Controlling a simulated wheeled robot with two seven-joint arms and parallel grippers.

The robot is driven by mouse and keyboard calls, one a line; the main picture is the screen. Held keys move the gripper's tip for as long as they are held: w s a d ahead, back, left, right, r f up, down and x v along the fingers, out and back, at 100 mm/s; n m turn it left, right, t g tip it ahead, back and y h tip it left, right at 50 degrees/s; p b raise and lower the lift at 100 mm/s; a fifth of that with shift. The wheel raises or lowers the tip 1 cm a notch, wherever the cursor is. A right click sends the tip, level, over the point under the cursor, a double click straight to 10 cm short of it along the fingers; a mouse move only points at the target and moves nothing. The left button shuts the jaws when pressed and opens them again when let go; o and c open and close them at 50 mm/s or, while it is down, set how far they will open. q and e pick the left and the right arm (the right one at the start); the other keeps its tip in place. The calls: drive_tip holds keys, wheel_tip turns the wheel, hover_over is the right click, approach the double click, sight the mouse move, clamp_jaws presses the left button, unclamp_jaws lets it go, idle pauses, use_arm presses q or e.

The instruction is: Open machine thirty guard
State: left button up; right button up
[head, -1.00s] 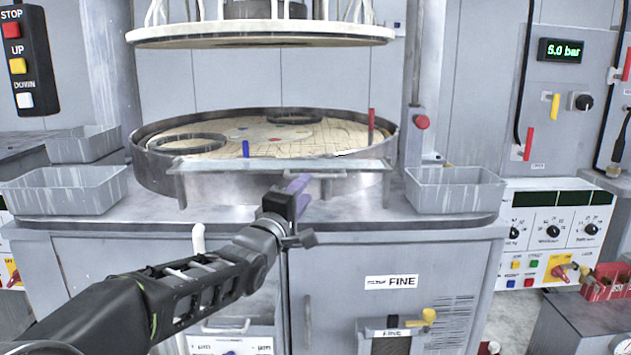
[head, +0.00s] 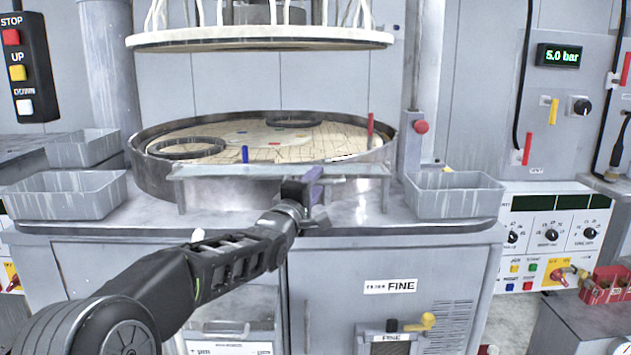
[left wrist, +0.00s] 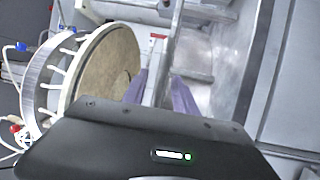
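The guard (head: 230,172) is a low, clear-looking panel with metal end posts, standing along the front of the round polishing platen (head: 160,176). It is upright, in front of the platen's rim. My left gripper (head: 314,180) is at the guard's front, right of its middle, where the gripper covers most of the guard's handle. In the left wrist view its two purple fingers (left wrist: 160,92) are apart, with a grey bar running past between them. I cannot tell whether they touch it. My right gripper is not in view.
A raised upper plate (head: 260,41) hangs above the platen. Grey trays (head: 67,196) stand at the left, another tray (head: 455,197) at the right. A STOP/UP/DOWN button box (head: 28,70) hangs at upper left. The cabinet below carries a FINE label (head: 390,286).

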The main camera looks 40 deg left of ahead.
use_arm(q)
drive_tip(key=shift+w+a, duration=0.1)
drive_tip(key=shift+w, duration=0.1)
clamp_jaws()
idle(0.3)
idle(1.1)
